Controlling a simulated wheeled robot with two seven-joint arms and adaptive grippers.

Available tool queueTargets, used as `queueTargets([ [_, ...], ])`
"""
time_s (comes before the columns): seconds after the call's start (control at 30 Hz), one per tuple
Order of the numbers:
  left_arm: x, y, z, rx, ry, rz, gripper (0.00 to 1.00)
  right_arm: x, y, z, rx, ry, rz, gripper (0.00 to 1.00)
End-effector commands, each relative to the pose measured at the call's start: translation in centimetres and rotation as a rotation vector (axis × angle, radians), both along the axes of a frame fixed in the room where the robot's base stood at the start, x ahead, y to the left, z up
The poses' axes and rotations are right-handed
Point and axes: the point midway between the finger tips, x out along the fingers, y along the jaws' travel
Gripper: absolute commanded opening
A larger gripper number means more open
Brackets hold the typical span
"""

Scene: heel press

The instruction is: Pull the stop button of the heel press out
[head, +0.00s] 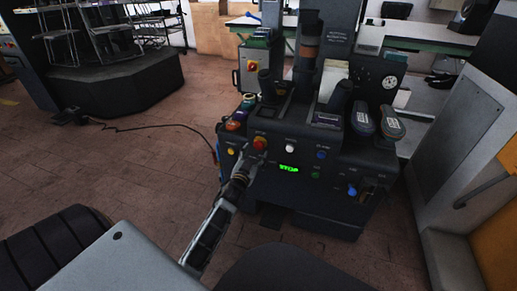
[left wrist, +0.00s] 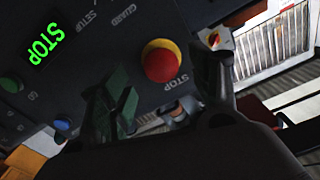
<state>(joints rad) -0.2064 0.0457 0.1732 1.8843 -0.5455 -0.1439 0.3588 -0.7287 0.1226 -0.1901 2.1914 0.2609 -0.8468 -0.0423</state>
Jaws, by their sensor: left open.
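The heel press (head: 312,180) is a dark machine with a control panel on its front. Its stop button (head: 259,143) is a red mushroom knob at the panel's upper left. In the left wrist view the red stop button (left wrist: 163,61) sits on a yellow base beside the word STOP. My left gripper (head: 255,156) is at the panel, just below the button in the head view. In the left wrist view its open fingers (left wrist: 165,90) stand on either side of the button, with no clear contact. My right gripper is not in view.
A green lit STOP display (head: 289,169) is on the panel, near a white button (head: 290,146) and blue buttons (head: 321,154). Two shoes (head: 392,124) sit on the press at right. A grey cabinet (head: 463,145) stands to the right.

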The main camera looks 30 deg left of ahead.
Motion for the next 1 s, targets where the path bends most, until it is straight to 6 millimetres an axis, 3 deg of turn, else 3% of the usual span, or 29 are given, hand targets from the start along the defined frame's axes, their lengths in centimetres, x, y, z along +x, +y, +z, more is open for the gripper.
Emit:
queueTargets([
  [0.53,4.4,1.0,-0.1,0.001,0.000,0.000,0.63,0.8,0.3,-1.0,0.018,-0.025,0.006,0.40],
  [1.0,5.4,1.3,0.0,0.001,0.000,0.000,0.63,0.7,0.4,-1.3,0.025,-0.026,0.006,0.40],
])
